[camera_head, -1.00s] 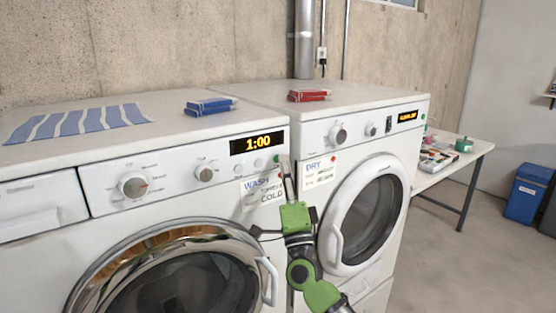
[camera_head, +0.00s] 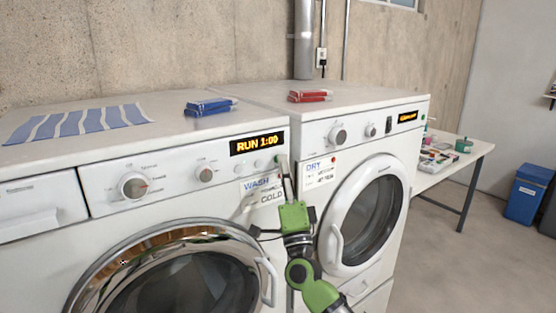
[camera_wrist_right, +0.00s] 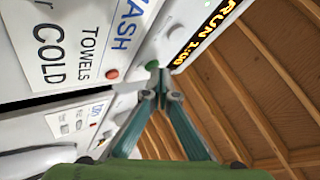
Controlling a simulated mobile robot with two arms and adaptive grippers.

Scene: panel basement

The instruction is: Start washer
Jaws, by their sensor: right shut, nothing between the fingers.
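The washer (camera_head: 110,179) is the white front-loader at the left, its round door shut. Its display (camera_head: 257,143) reads "RUN 1:00", and it also shows in the right wrist view (camera_wrist_right: 203,33). My right gripper (camera_head: 282,163) is shut and empty, its fingertips at the right end of the washer's panel, by a green button (camera_wrist_right: 152,65). The tips overlap the button in view; I cannot tell whether they touch it. The "WASH ... COLD" label (camera_head: 265,190) is just left of the gripper. My left gripper is not in view.
A white dryer (camera_head: 313,125) stands close on the right, its door shut. Blue boxes (camera_head: 210,107) and a striped cloth (camera_head: 78,122) lie on the washer; red boxes (camera_head: 309,96) lie on the dryer. A table (camera_head: 463,159) and blue bin (camera_head: 527,193) stand at the right.

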